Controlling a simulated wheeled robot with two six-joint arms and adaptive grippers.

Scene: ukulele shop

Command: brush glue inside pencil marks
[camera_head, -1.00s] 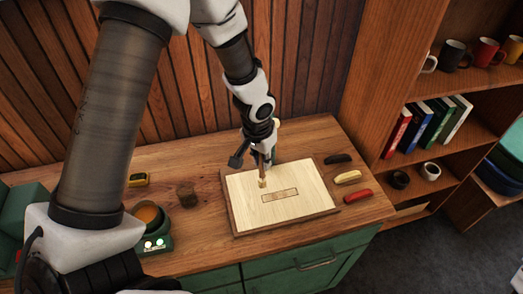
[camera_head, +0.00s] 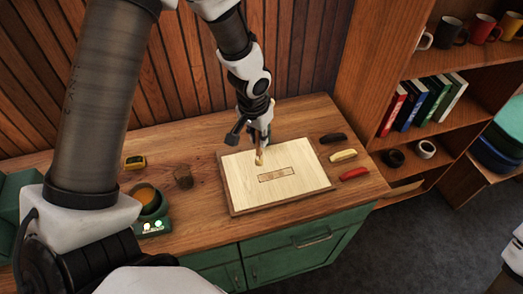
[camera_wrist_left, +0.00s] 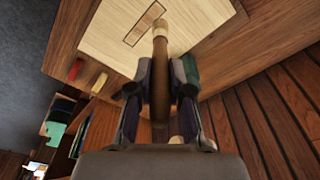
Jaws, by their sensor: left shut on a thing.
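My left gripper (camera_head: 259,139) is shut on a brush (camera_head: 259,157) with a wooden handle and pale tip. The brush points down over the pale wooden board (camera_head: 305,196). In the left wrist view the brush (camera_wrist_left: 160,70) sits between the fingers (camera_wrist_left: 160,88), its tip close to the marked rectangle (camera_wrist_left: 146,24). On the board, the dark pencil rectangle (camera_head: 276,174) lies right of and below the brush tip. I cannot tell whether the tip touches the board. A pot with amber content (camera_head: 146,198), likely the glue, stands at the left with green lights on its front.
A small brown cup (camera_head: 183,177) and a yellow device (camera_head: 135,162) stand left of the board. Black (camera_head: 333,138), cream (camera_head: 343,155) and red (camera_head: 354,174) pieces lie right of it. Shelves (camera_head: 440,140) with mugs and books stand at the right.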

